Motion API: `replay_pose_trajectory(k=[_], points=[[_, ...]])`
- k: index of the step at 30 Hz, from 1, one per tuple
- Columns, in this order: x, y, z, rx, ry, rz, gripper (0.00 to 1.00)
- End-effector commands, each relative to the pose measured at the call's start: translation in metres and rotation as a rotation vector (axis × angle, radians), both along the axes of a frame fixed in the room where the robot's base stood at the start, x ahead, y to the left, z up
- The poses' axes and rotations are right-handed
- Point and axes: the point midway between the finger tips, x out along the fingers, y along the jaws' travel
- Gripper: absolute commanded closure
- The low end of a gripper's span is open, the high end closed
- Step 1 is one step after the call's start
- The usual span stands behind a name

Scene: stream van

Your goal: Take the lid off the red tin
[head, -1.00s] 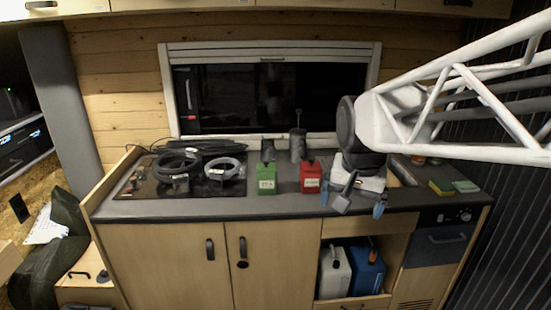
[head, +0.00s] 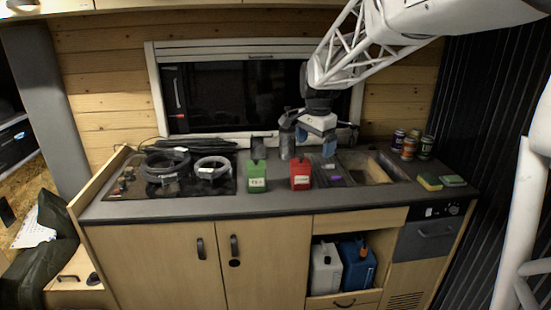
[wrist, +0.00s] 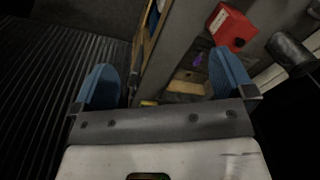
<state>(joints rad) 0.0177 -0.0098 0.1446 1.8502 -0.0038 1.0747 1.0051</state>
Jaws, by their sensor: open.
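The red tin (head: 301,177) stands upright on the counter, right of a similar green tin (head: 257,180). It has a pale label on its front and a dark piece on top; whether that is the lid is too small to tell. My gripper (head: 315,142) is open and empty, above and a little right of the red tin, apart from it. In the wrist view the blue fingers are spread wide with nothing between them, and the red tin (wrist: 231,27) lies beyond the right finger, its dark top piece showing.
A grey cylinder (head: 286,140) stands close behind the red tin. Coiled hoses (head: 166,165) lie on the hob at left. The sink (head: 366,168), several cans (head: 409,148) and sponges (head: 430,181) are at right. The window is behind.

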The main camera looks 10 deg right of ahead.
Motion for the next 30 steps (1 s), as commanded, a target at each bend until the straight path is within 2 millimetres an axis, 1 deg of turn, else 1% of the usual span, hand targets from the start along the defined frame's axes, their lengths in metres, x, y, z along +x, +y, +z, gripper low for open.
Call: replay_pose_trajectory(k=[1,3,11,18,24,27,30], points=[[0.014,-0.001,-0.004,0.002,0.007,-0.027,0.00],[0.031,-0.001,-0.008,0.006,0.013,-0.070,0.00],[0.096,-0.003,-0.027,0.017,0.035,-0.231,0.00],[0.153,-0.006,-0.052,0.023,0.057,-0.378,0.00],[0.191,-0.007,-0.072,0.026,0.071,-0.484,0.00],[0.203,-0.008,-0.079,0.026,0.076,-0.519,0.00],[0.211,-0.008,-0.082,0.027,0.077,-0.540,0.00]])
